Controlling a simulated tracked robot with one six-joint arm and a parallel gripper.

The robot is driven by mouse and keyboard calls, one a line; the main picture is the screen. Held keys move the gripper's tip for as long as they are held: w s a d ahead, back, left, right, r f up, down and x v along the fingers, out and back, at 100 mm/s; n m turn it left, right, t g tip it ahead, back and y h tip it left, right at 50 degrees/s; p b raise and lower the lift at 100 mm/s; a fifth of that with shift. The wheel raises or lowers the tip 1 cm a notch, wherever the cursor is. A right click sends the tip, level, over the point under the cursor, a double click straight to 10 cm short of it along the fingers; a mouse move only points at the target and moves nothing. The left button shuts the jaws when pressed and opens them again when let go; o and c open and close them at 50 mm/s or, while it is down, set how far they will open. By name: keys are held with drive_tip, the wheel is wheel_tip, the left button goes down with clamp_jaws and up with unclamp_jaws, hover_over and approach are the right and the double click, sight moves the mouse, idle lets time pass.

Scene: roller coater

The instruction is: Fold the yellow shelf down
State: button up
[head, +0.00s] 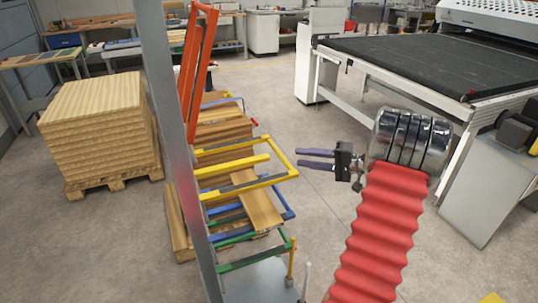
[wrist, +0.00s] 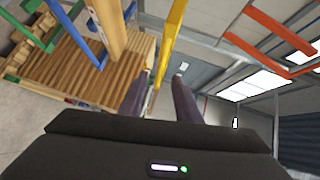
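The rack's yellow shelf (head: 240,164) is an open frame that stands out roughly level from the grey post, like the blue and green ones below it, and bears no board. Its yellow bar also shows in the wrist view (wrist: 170,42), just beyond and between my fingertips. My gripper (head: 299,158) has purple fingers, points left and lies close to the shelf's outer end in the head view. In the wrist view the fingers (wrist: 160,78) are apart with nothing held between them. I cannot tell whether a fingertip touches the bar.
An orange-red shelf (head: 196,62) is folded upright above the yellow one. Below, a blue shelf (head: 288,214) carries a wooden board (head: 258,201), and a green shelf (head: 262,255) is lowest. The grey post (head: 170,100) stands left. A wood pallet stack (head: 100,125) and a black-topped machine (head: 410,62) stand beyond.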

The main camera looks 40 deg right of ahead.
drive_tip(key=x, duration=1.2)
drive_tip(key=shift+w+a, duration=0.2)
drive_tip(key=shift+w, duration=0.1)
clamp_jaws()
